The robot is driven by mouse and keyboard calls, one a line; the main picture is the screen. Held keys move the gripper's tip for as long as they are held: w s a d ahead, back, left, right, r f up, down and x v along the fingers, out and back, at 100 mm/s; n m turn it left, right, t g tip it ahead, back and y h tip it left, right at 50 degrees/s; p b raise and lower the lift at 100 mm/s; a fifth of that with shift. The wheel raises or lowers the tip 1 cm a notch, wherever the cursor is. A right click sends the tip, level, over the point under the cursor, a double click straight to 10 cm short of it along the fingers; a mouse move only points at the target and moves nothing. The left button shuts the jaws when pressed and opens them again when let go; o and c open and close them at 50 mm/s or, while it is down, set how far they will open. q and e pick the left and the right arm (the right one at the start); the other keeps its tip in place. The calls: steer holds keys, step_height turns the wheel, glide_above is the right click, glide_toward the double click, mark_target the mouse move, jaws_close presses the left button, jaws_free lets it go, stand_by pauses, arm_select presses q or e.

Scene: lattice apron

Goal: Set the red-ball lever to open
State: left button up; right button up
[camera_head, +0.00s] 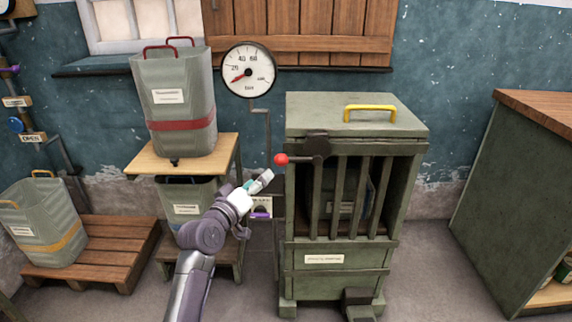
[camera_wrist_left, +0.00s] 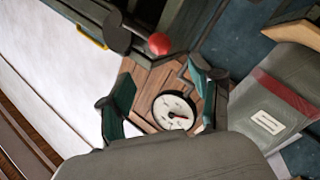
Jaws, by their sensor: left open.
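The red-ball lever's ball (camera_head: 281,159) is at the left end of a short dark arm, which lies about level and points left from a dark pivot (camera_head: 317,147) on the front of the green slatted cabinet (camera_head: 340,262). My left gripper (camera_head: 258,182) is open and empty, just left of and below the ball in the head view, apart from it. In the left wrist view the red ball (camera_wrist_left: 159,43) shows above the gap between my open fingers (camera_wrist_left: 160,78). My right gripper is not in view.
A grey bin (camera_head: 172,105) stands on a wooden stand (camera_head: 225,150) left of the gripper. A gauge (camera_head: 249,70) with a thin pipe is behind. A yellow handle (camera_head: 370,108) tops the cabinet. An OPEN label (camera_head: 32,138) is at far left. Floor right of the cabinet is clear.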

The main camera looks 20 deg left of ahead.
mark_target(278, 163)
arm_select(q)
steer(key=w, duration=0.3)
steer(key=w+d+b, duration=0.1)
steer(key=w, duration=0.3)
steer(key=w+d, duration=0.1)
steer(key=w, duration=0.3)
steer(key=shift+d+f+b, duration=0.1)
steer(key=shift+b, duration=0.2)
steer(key=shift+w+d, duration=0.1)
steer(key=shift+w, duration=0.5)
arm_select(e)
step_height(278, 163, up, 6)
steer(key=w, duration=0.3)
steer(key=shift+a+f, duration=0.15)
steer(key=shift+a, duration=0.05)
arm_select(q)
jaws_close()
